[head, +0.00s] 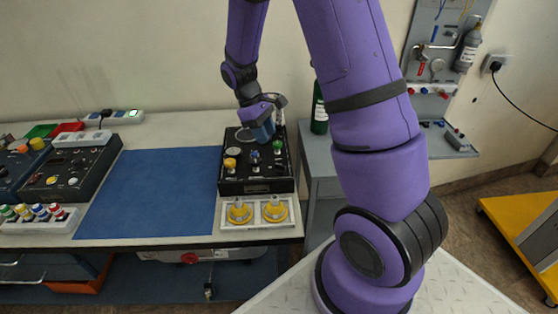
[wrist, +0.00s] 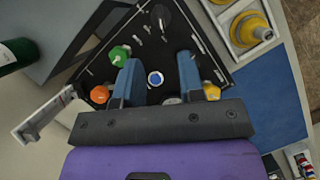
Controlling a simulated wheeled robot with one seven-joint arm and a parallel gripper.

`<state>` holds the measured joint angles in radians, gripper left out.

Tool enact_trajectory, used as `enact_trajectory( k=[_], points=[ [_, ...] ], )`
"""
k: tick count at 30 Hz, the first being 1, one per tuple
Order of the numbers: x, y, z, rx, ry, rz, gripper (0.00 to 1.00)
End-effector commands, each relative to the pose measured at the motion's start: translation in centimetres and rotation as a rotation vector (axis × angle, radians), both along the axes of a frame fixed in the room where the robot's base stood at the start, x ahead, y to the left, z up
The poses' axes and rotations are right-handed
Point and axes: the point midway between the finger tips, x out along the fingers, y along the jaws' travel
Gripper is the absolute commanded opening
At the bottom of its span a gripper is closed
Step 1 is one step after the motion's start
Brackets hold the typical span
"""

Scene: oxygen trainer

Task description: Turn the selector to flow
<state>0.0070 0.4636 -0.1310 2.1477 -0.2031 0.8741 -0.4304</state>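The oxygen trainer is a black panel (head: 258,186) at the right end of the bench, with several coloured knobs. A round blue knob with a pale rim (wrist: 155,79), probably the selector, shows between my fingers in the wrist view; a blue knob (head: 254,155) also shows in the head view. I cannot read any marking or its setting. My gripper (wrist: 157,66) is open, its two blue fingers on either side of the blue knob with gaps showing. In the head view my gripper (head: 263,131) is over the back part of the panel.
Near the fingers are a green knob (wrist: 120,54), an orange knob (wrist: 99,94) and a yellow knob (wrist: 211,91). Yellow fittings (head: 239,211) stand in a white tray in front. A green bottle (head: 319,112) stands to the right. The blue mat (head: 150,190) is clear.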

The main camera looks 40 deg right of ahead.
Motion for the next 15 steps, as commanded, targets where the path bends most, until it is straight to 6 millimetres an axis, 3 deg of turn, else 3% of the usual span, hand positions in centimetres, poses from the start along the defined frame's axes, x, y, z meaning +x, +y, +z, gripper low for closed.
enact_trajectory(
  k=[15],
  points=[
    [-2.9,-1.3,-7.3,0.0,0.005,0.0,0.36]
  ],
)
